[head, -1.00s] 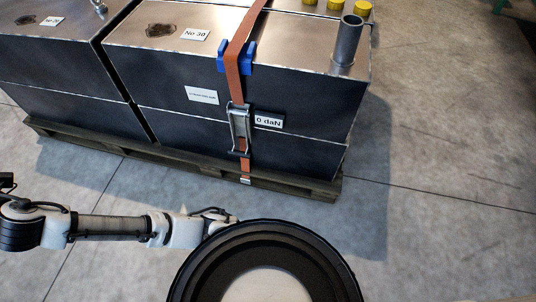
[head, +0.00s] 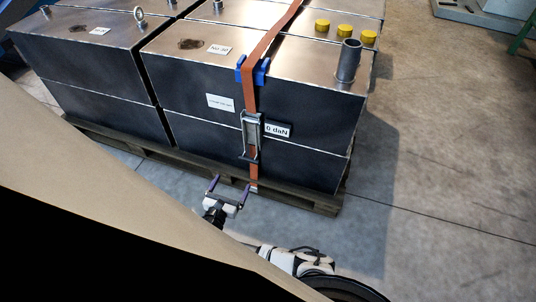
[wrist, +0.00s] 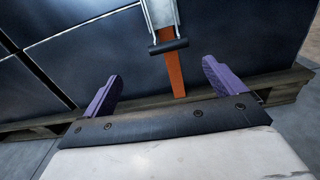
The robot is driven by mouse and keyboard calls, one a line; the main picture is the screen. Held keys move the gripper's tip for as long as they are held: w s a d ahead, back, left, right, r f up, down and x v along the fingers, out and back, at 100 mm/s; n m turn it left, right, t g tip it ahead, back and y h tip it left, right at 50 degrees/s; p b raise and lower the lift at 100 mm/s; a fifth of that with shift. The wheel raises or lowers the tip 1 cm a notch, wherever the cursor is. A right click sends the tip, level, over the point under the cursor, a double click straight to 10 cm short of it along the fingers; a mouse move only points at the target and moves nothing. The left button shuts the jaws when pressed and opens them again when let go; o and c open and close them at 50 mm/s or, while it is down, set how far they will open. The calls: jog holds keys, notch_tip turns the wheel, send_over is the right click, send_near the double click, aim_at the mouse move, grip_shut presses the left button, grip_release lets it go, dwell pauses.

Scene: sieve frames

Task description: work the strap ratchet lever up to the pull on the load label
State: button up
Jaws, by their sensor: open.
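The strap ratchet (head: 252,132) is a metal buckle on the orange strap (head: 249,90), on the front face of the dark metal tank. Its lever hangs down and ends in a dark crossbar handle (wrist: 168,46). A white tag beside it reads "0 daN" (head: 277,130). A second white label (head: 220,102) is on the tank face to the left, its text too small to read. My gripper (head: 229,187) is open and empty, below and left of the ratchet. In the wrist view the purple fingers (wrist: 158,88) stand wide apart, with the handle above and between them, not touching.
The tanks stand on a wooden pallet (head: 300,194) close to my gripper. A blue corner protector (head: 262,70) holds the strap at the top edge. A pipe stub (head: 348,60) and yellow caps (head: 322,25) are on top. A brown panel (head: 100,210) covers the lower left. The floor at right is clear.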

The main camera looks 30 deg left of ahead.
jog(key=shift+d+b+x, duration=0.25)
jog(key=shift+b+x, duration=0.45)
jog(key=shift+x, duration=1.6)
jog(key=shift+d+b+x, duration=0.25)
jog(key=shift+b+x, duration=0.4)
jog(key=shift+x, duration=1.65)
jog(key=shift+d+b+x, duration=0.2)
jog(key=shift+b+x, duration=0.5)
jog(key=shift+x, duration=1.65)
jog(key=shift+w, duration=0.15)
jog(key=c, duration=1.4)
